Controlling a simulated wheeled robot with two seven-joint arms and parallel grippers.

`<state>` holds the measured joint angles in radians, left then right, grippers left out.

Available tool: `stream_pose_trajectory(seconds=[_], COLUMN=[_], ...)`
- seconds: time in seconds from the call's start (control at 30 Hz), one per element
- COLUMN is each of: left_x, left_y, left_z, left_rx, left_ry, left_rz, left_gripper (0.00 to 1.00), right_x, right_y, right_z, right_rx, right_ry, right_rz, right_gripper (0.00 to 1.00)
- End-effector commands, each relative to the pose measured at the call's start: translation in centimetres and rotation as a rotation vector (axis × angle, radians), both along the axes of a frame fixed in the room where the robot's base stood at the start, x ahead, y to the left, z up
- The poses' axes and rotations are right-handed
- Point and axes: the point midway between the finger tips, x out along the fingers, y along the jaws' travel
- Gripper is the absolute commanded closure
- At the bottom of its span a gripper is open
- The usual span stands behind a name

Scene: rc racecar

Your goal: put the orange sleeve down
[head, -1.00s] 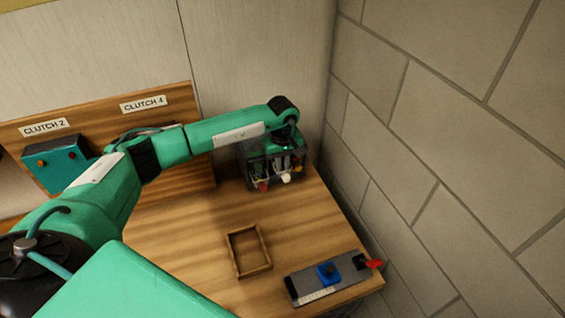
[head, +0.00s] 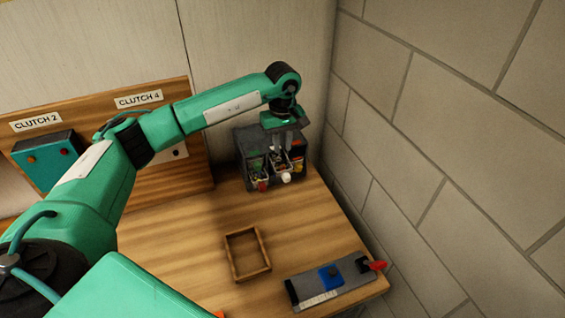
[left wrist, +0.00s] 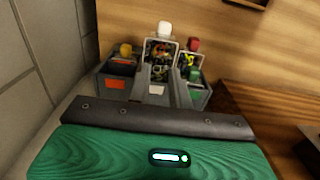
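My left gripper (head: 281,141) is above the dark compartment box in the back corner of the bench, fingers pointing down. Its two grey fingers look apart, with nothing clearly held between them. In the left wrist view the fingers (left wrist: 160,88) reach over the box. An orange-red piece (left wrist: 122,62) lies in the left compartment there, above an orange label; I cannot tell for sure that it is the orange sleeve. The same compartment shows orange at the right of the box in the head view (head: 297,156). My right gripper is not in view.
The compartment box (head: 243,150) stands close to the block wall (head: 440,130). An empty wooden frame (head: 247,254) and a grey fixture (head: 310,287) with blue and red parts are on the bench. A teal box (head: 45,160) is at left. Bare bench lies between.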

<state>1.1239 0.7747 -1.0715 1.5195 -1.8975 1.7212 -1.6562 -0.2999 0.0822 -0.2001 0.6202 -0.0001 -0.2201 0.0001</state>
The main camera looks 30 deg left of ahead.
Motion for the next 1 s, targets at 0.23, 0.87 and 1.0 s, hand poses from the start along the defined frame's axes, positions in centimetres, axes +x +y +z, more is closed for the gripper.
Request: stream_pose_trajectory(seconds=[0.23, 0.87, 1.0], left_x=[0.0, 0.0, 0.0], left_y=[0.0, 0.0, 0.0], left_z=[3.3, 4.1, 4.1], left_rx=[0.001, 0.001, 0.001], left_ry=[-0.002, 0.001, 0.001], left_rz=[-0.001, 0.000, 0.000], left_gripper=[0.80, 0.80, 0.80], right_x=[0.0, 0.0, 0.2], right_y=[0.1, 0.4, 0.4], right_z=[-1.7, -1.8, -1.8], right_rx=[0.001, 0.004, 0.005], right_ry=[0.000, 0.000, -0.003], right_rz=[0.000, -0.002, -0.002], right_gripper=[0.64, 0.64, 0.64])
